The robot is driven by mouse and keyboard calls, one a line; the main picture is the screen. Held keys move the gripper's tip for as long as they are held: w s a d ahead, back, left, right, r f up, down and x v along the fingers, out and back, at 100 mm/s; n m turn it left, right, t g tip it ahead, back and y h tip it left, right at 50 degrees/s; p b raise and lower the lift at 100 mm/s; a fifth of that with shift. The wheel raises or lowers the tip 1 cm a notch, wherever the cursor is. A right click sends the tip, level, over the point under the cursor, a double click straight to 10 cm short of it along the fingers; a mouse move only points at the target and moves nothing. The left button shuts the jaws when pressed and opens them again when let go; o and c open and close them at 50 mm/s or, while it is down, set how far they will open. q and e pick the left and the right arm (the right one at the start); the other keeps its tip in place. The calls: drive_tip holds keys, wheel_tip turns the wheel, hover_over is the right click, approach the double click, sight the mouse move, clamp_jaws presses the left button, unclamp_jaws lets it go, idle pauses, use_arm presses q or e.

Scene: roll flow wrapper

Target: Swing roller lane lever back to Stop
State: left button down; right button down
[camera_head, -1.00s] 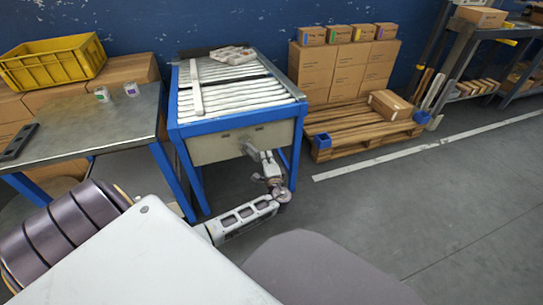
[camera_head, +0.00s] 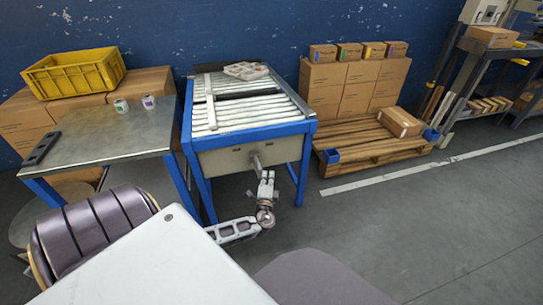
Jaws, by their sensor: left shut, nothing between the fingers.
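The roller lane (camera_head: 254,131) has a blue frame and white rollers, with a beige front panel (camera_head: 222,163). My left gripper (camera_head: 255,161) is at the right-hand part of this panel, its fingers pointing at it. It is shut and small in view. I cannot tell whether it touches the panel. The lever cannot be made out clearly; the gripper and wrist cover that part of the panel, so its position cannot be read. My right gripper is not in view.
A metal table (camera_head: 105,137) with two small rolls stands left of the lane. A yellow crate (camera_head: 75,75) sits on cartons behind it. A wooden pallet (camera_head: 365,150) with cartons stands right of the lane. The grey floor at right is clear.

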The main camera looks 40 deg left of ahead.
sight(260, 175)
use_arm(q)
drive_tip(key=shift+s+a+m+t+h, duration=0.3)
drive_tip(key=shift+s+a+h, duration=0.1)
drive_tip(key=shift+s, duration=0.2)
drive_tip(key=shift+s+a+m+t+h, duration=0.15)
drive_tip(key=shift+s+a+m+h, duration=0.2)
drive_tip(key=shift+s, duration=0.3)
drive_tip(key=shift+s+a+m+t+h, duration=0.25)
drive_tip(key=shift+s+h, duration=0.2)
drive_tip(key=shift+s, duration=0.15)
drive_tip(key=shift+s+a, duration=0.85)
drive_tip(key=shift+a, duration=0.05)
